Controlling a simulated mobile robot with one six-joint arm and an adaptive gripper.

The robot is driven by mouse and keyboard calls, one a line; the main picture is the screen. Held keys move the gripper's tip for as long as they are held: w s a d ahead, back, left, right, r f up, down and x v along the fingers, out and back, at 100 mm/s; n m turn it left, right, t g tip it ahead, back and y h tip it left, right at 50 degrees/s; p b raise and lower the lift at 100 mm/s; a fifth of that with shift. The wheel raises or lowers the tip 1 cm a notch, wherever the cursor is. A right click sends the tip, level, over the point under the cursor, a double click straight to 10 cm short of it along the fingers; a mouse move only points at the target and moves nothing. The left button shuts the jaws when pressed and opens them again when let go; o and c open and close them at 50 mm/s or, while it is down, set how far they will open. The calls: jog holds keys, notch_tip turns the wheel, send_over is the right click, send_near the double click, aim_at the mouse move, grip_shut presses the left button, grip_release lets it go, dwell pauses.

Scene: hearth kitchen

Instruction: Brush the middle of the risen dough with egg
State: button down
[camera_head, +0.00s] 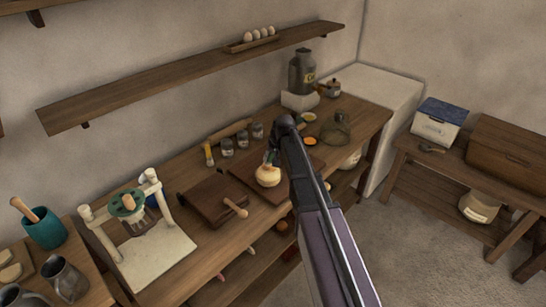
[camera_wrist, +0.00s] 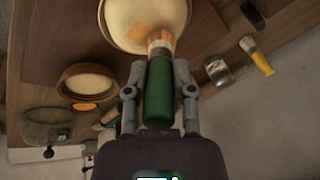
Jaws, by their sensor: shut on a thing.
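My gripper (camera_head: 273,150) is shut on the green handle of a brush (camera_wrist: 160,92); the fingertips (camera_wrist: 160,75) close on both sides of it. In the head view the dough (camera_head: 267,177) sits below my gripper on a board. A small dish of orange egg (camera_head: 310,141) lies to the right.
A brown round vessel (camera_wrist: 70,85) stands beside the dough, and a glass cloche (camera_head: 336,132) is at the right.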

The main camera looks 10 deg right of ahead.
jog(key=shift+s+a, duration=0.25)
jog(key=shift+a, duration=0.1)
jog(key=shift+s+d, duration=0.5)
jog(key=shift+s, duration=0.2)
jog(key=shift+s+d, duration=0.45)
jog(key=shift+s, duration=0.2)
jog(key=shift+r, duration=0.1)
jog(key=shift+w, duration=0.1)
jog(key=shift+w+a, duration=0.5)
jog(key=shift+w, duration=0.15)
jog(key=shift+w+a, duration=0.45)
jog(key=shift+w, duration=0.2)
jog(key=shift+s, duration=0.15)
jog(key=shift+s+d, duration=0.95)
jog(key=shift+s, duration=0.3)
